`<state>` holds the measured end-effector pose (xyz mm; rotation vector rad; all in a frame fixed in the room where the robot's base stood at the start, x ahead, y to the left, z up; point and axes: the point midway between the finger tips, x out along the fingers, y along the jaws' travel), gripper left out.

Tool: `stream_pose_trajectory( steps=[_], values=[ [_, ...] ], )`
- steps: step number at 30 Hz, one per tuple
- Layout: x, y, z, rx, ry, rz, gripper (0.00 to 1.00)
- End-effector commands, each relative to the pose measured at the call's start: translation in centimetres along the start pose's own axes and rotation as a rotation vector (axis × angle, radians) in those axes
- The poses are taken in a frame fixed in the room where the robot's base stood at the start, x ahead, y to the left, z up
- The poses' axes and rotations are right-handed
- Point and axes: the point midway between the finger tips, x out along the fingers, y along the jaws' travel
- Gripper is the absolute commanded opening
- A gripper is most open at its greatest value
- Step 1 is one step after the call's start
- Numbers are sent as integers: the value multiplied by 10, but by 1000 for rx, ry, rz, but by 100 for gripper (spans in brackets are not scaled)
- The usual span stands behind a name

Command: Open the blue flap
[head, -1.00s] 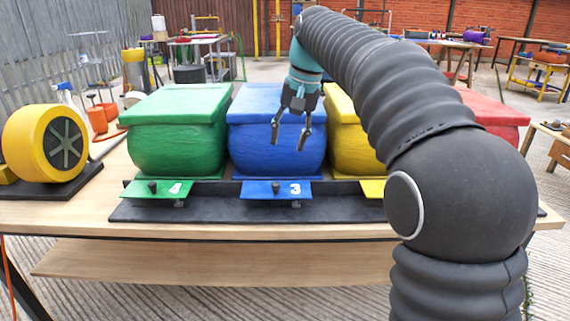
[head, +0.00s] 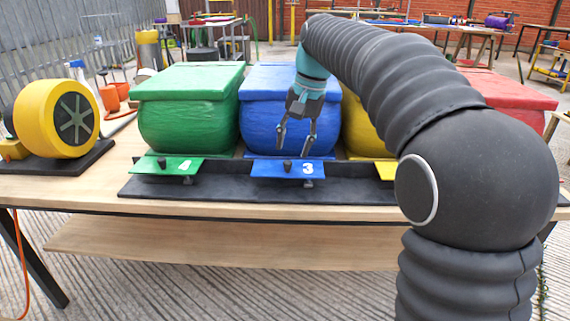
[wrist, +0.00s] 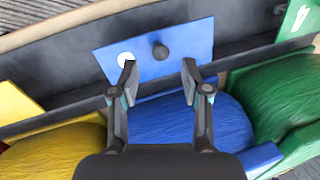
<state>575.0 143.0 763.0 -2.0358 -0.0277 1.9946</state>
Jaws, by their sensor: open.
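The blue flap (head: 268,168) is a flat plate with a white 3 and a dark knob (head: 287,165), on the black rail in front of the blue bin (head: 270,110). My gripper (head: 292,148) is open and empty, pointing down just above and behind the flap. In the wrist view the blue flap (wrist: 190,45) lies beyond my fingertips (wrist: 158,75), and the knob (wrist: 160,50) sits roughly between their lines. The left fingertip overlaps the flap's near edge in that view. Whether a finger touches the flap I cannot tell.
A green flap (head: 165,166) and green bin (head: 190,115) stand to the left. A yellow bin (head: 362,130) and red bin (head: 505,88) stand to the right, partly behind my arm. A yellow wheel (head: 57,118) is at the table's left. The black rail (head: 225,185) runs along the front.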

Motion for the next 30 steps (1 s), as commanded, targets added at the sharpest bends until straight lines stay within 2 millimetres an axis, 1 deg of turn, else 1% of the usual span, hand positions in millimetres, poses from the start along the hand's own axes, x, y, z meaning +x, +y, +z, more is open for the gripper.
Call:
stream_pose_trajectory(
  steps=[1, 3, 6, 9, 13, 21, 23, 24, 27, 30],
  values=[
    [11, 0, 0, -1, -1, 1, 47],
    [22, 0, 1, -2, -2, 1, 47],
    [34, 0, 1, -2, -2, 1, 47],
    [41, -1, 0, -2, 0, 0, 47],
    [46, -1, 1, -2, 0, 0, 47],
    [47, -1, 0, -2, 0, 0, 47],
    [47, -1, 0, -2, 0, 0, 32],
    [47, -1, 0, -2, 0, 0, 22],
    [46, -1, 0, -2, 0, 0, 0],
    [46, -1, 0, -2, 0, 0, 0]
  ],
)
